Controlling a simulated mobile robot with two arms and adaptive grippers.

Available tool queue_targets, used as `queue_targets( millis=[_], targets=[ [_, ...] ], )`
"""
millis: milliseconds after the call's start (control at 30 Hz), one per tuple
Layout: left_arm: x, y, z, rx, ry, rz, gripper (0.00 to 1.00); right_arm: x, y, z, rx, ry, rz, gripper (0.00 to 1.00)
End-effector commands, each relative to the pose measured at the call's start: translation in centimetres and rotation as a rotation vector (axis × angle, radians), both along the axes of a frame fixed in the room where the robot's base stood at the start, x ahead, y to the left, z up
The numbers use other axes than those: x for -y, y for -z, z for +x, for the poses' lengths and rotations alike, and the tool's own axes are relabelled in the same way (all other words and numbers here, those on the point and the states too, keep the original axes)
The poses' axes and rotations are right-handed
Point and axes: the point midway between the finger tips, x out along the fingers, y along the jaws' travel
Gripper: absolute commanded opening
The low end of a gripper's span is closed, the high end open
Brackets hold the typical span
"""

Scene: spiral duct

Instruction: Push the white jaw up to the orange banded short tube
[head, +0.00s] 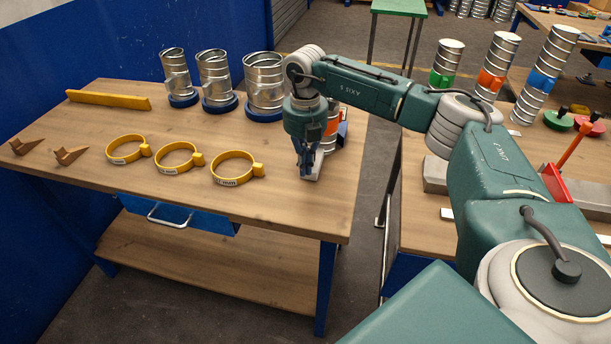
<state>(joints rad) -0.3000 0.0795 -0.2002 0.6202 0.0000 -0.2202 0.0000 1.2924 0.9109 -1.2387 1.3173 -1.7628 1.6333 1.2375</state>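My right gripper (306,165) points down at the right end of the left workbench. Its dark fingers look close together, but I cannot tell whether they are open or shut. A whitish block, apparently the white jaw (317,169), sits at the fingertips, partly hidden by them. Just behind it stands a metal tube with an orange band (333,127), mostly hidden by my gripper and wrist. Whether jaw and tube touch is hidden. My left gripper is out of view.
Three yellow ring clamps (232,168) lie left of my gripper. Several silver tubes on blue bases (264,85) stand at the back. The right bench holds tubes with green, orange (491,79) and blue bands. A floor gap separates the benches.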

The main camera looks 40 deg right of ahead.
Motion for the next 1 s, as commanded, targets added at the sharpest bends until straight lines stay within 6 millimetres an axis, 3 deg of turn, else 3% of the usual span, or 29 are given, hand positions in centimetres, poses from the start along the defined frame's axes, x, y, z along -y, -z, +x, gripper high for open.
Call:
queue_targets(
  millis=[100,700,1000],
  targets=[
    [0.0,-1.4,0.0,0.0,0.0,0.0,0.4,0.0,-1.7,0.0,0.001,-0.001,0.001,0.0],
    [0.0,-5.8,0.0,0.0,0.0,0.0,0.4,-0.1,-7.7,0.0,0.001,-0.001,0.001,0.0],
    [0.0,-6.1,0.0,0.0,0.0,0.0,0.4,0.0,-8.3,0.0,0.0,-0.002,0.0,0.0]
  ],
)
